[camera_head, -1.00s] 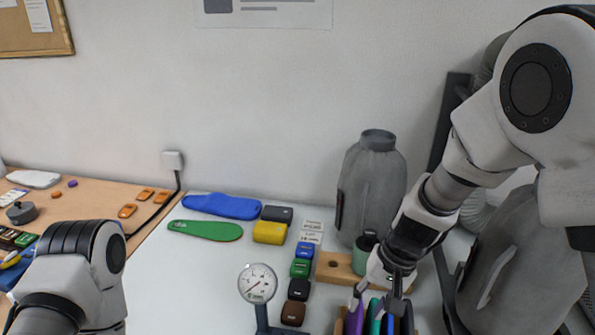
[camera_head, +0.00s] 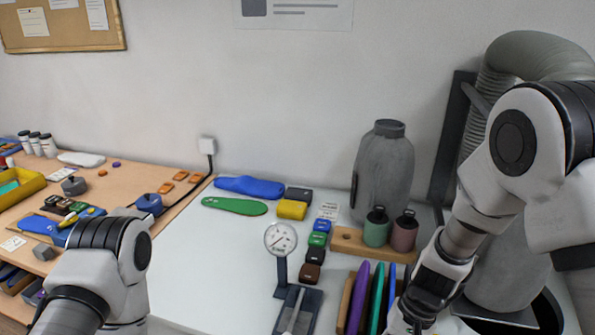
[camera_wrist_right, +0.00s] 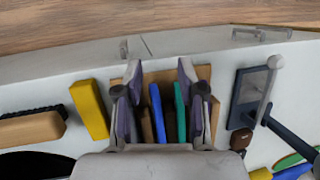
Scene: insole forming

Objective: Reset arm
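My right arm comes in from the right in the head view, with its gripper (camera_head: 408,326) low at the right end of a rack of upright insoles. In the right wrist view the gripper (camera_wrist_right: 160,72) has its two fingers wide apart, with nothing clasped between them. Blue (camera_wrist_right: 157,112) and teal (camera_wrist_right: 180,112) insoles in the wooden rack (camera_wrist_right: 160,75) show beyond and between the fingers. Whether the fingers touch the rack cannot be told. My left arm stands at the lower left in the head view; its gripper is outside the picture.
A dial gauge (camera_head: 281,239) on a stand is left of the rack. Blue (camera_head: 249,187) and green (camera_head: 235,206) insoles lie flat behind. A wooden holder (camera_head: 347,241) with two jars and a grey tank (camera_head: 383,172) stand at the back. White table is clear at centre left.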

